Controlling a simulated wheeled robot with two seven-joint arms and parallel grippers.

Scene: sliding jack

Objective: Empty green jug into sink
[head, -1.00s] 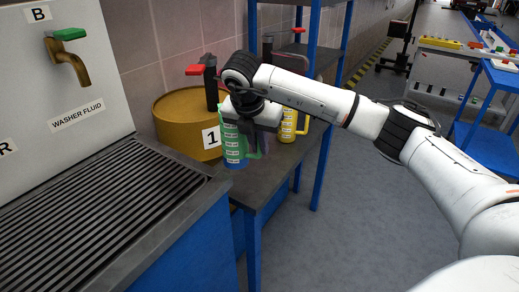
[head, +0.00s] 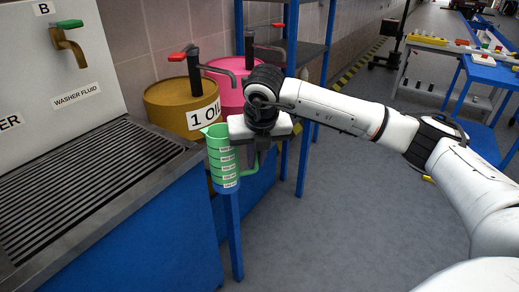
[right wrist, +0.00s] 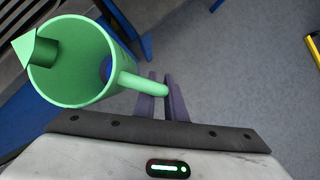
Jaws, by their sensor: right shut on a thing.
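The green jug (head: 221,155) with white labels hangs upright in the air, right of the sink's slatted grate (head: 90,185) and in front of the oil barrel. Its lower end looks blue. My right gripper (head: 254,158) is shut on the jug's handle. In the right wrist view the jug (right wrist: 70,60) shows from above, with its spout at upper left and its handle (right wrist: 148,87) between my fingers (right wrist: 163,97). A small blue patch shows inside; I cannot tell how much it holds. My left gripper is out of view.
A yellow barrel (head: 170,98) and a pink barrel (head: 222,97) with pumps stand behind the jug. A brass tap with green handle (head: 69,44) hangs over the sink's far side. A blue shelf post (head: 306,150) stands behind my arm.

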